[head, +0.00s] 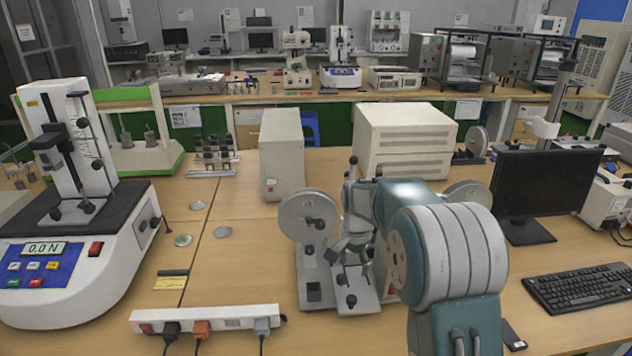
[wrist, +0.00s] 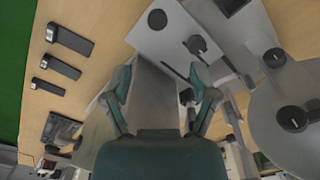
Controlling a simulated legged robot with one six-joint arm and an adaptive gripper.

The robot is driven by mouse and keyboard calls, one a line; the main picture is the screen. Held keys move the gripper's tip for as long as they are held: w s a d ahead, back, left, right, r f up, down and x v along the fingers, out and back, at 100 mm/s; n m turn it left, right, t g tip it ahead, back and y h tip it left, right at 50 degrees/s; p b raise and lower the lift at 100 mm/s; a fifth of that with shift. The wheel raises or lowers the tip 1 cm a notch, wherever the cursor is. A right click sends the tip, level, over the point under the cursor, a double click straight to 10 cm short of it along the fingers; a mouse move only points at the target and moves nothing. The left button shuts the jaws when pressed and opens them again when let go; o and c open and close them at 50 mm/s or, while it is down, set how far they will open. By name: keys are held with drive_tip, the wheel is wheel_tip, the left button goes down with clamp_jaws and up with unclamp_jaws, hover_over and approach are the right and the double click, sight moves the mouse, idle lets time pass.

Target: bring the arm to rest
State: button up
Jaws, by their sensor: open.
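My arm rises from the lower right of the head view, with a large grey and teal joint in front. My gripper (head: 352,240) is partly seen beyond it, above the testing device (head: 312,285) with round grey discs on the bench. In the wrist view my gripper (wrist: 161,78) shows two teal fingers spread apart, with nothing held between them. Parts of the device and bench lie beyond the fingers. The arm hides part of the device in the head view.
A force tester (head: 100,240) with a display reading 0.0 N stands at left. A power strip (head: 208,318) lies at the front edge. Two beige boxes (head: 282,155) (head: 403,140) stand behind. A monitor (head: 541,190) and keyboard (head: 585,288) are at right. Bare bench shows left of centre.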

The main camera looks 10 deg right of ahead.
drive_tip(key=s+r+n+t, duration=0.3)
drive_tip(key=s+r+n, duration=0.2)
drive_tip(key=s+r, duration=1)
drive_tip(key=s+n+t, duration=0.2)
drive_tip(key=s+n, duration=0.2)
drive_tip(key=s, duration=1.3)
drive_tip(key=shift+s+f+t, duration=0.2)
drive_tip(key=shift+f+t, duration=0.1)
drive_tip(key=shift+f, duration=0.05)
